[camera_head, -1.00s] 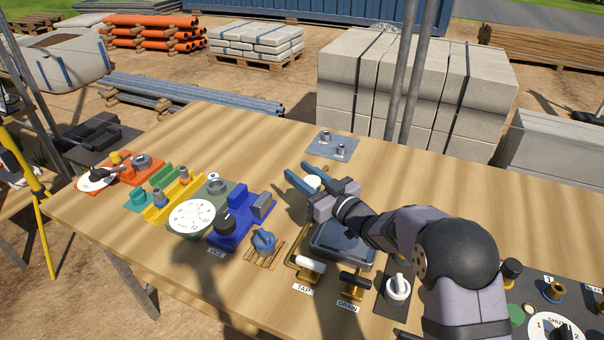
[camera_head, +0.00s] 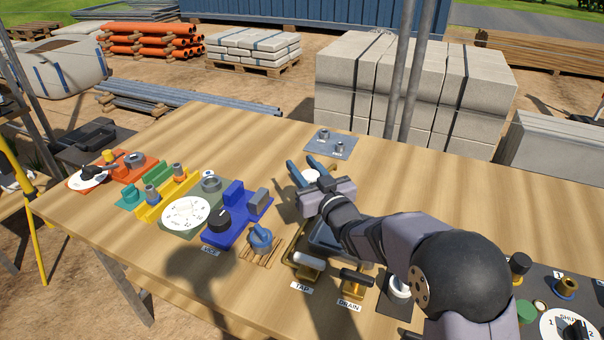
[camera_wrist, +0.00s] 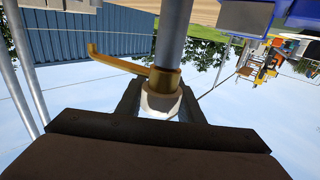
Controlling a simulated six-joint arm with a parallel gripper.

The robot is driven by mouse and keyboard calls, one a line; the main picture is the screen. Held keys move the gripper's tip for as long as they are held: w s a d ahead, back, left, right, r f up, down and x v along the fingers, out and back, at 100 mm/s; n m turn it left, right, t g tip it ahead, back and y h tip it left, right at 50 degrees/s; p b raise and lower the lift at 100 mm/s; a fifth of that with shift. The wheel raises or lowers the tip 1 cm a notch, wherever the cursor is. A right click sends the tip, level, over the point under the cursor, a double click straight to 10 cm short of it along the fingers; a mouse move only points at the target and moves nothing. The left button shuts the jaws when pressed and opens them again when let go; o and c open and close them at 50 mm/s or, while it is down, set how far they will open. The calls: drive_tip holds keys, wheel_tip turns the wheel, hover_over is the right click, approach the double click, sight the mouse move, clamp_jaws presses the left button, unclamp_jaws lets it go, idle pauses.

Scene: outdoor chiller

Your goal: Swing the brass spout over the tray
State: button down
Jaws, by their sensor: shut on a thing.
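In the wrist view the brass spout (camera_wrist: 112,62) sticks out to the left from a brass collar on a grey post (camera_wrist: 175,35). A white cap (camera_wrist: 160,103) at the post's end sits between the fingers of my gripper (camera_wrist: 158,108), which is shut on it. In the head view my gripper (camera_head: 307,172) has blue fingers around the white cap (camera_head: 311,176), above the table's middle. The dark tray (camera_head: 321,238) lies just below my wrist, partly hidden by the arm. The spout cannot be made out in the head view.
A white-handled TAP lever (camera_head: 308,261) and a dark DRAIN lever (camera_head: 357,278) stand in front of the tray. A grey plate with pegs (camera_head: 331,144) lies behind.

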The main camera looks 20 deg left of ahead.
sight(314, 181)
drive_tip(key=shift+r, duration=0.1)
drive_tip(key=c, duration=1.2)
unclamp_jaws()
drive_tip(key=shift+d, duration=0.1)
drive_tip(key=shift+b+v, duration=0.95)
drive_tip(key=shift+v, duration=2.65)
